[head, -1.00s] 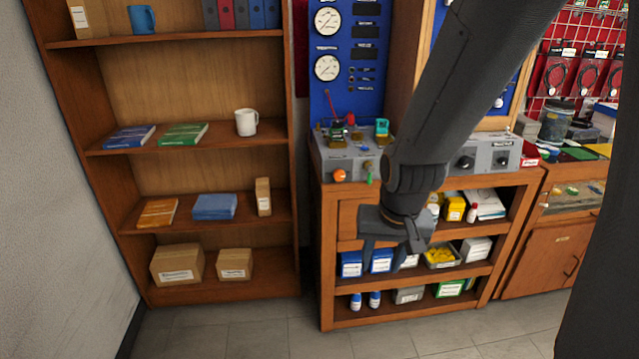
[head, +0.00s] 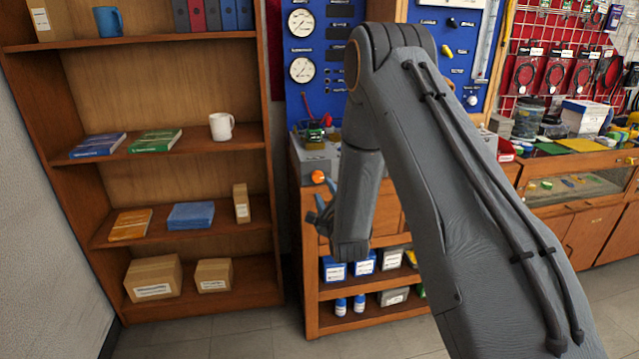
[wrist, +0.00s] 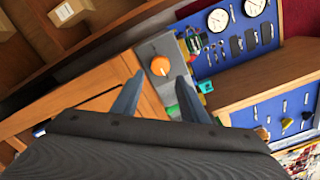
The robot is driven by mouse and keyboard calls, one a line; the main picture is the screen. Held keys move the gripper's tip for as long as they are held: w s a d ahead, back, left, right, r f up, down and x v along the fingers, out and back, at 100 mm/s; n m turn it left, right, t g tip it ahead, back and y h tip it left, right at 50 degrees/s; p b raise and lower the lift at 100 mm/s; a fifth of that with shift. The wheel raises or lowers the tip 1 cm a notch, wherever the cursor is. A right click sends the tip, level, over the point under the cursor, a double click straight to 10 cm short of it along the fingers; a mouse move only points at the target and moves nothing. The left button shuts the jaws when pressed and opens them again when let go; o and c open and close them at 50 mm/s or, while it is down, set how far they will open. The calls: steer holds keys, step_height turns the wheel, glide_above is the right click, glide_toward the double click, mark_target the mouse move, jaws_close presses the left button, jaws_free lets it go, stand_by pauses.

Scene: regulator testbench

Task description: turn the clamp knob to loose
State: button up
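An orange round knob (head: 318,177), the likely clamp knob, sits on the front of the grey test box (head: 314,160). It also shows in the wrist view (wrist: 160,66), near the top middle. I cannot read its setting. My gripper (wrist: 161,76) is open and empty, with its two blue-grey fingers spread. In the wrist view the orange knob appears between and just beyond the fingertips; I see no contact. In the head view my gripper (head: 318,216) is partly hidden by my arm and is just below the knob. My arm also hides the right part of the box.
A green board (head: 314,134) stands on the box, below a blue gauge panel (head: 337,60). A teal block (wrist: 205,86) is close to the right finger. The wooden bench (head: 309,290) holds boxes and bottles below. A wooden shelf (head: 262,120) stands at left.

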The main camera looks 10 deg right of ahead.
mark_target(319, 179)
steer(key=w+p, duration=0.1)
steer(key=w, duration=0.6)
steer(key=shift+w+p, duration=0.25)
steer(key=shift+p, duration=0.05)
steer(key=shift+c, duration=0.4)
steer(key=c, duration=0.7)
